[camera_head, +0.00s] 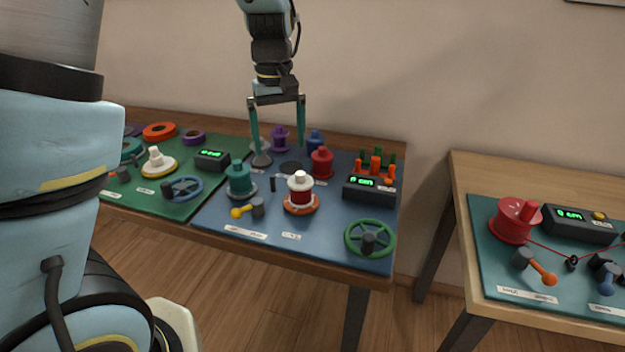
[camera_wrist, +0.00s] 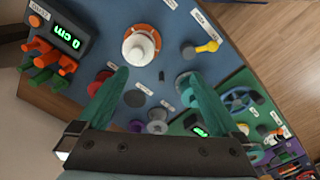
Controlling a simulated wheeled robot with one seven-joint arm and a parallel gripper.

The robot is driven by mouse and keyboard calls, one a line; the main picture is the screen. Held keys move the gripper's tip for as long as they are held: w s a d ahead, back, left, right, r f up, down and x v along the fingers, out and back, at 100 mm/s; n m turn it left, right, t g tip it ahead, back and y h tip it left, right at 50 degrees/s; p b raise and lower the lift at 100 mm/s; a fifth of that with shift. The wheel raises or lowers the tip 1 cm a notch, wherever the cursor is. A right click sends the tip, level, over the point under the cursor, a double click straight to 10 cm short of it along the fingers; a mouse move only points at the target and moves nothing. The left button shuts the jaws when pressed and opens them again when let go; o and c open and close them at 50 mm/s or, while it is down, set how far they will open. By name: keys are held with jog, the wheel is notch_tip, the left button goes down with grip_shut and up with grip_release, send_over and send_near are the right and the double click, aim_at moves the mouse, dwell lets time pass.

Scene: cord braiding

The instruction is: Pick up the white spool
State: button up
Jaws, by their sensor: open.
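In the wrist view the white spool (camera_wrist: 140,46) shows from above, beyond my fingertips and slightly left of centre. My gripper (camera_head: 279,140) hangs fingers-down over the back part of the blue mat, with two teal fingers spread wide. Nothing is between the fingers; the gripper also shows in the wrist view (camera_wrist: 153,76). The white spool is apart from it, nearer the front edge. A greyish spool (camera_head: 261,160) is partly hidden by the left finger.
Teal (camera_head: 239,180), red (camera_head: 322,163), purple (camera_head: 280,139) and blue (camera_head: 314,141) spools stand around. A display box (camera_head: 369,188), a green handwheel (camera_head: 370,238) and a yellow-knobbed crank (camera_head: 249,209) are nearby. A white spool on yellow (camera_head: 157,160) stands on the green mat.

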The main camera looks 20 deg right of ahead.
jog(key=d, duration=0.3)
send_over(300, 173)
jog(key=f, duration=0.4)
jog(key=shift+s+a+f+p, duration=0.1)
jog(key=shift+a+p, duration=0.1)
jog(key=shift+p, duration=0.15)
jog(key=shift+d+f+p, duration=0.15)
jog(key=shift+f+p, duration=0.3)
jog(key=shift+f, duration=1.1)
jog(key=shift+d+f+p, duration=0.1)
jog(key=shift+f+p, duration=0.3)
jog(key=shift+f, duration=1.15)
jog(key=shift+c, duration=0.4)
jog(key=c, duration=1.1)
jog(key=shift+r, duration=0.1)
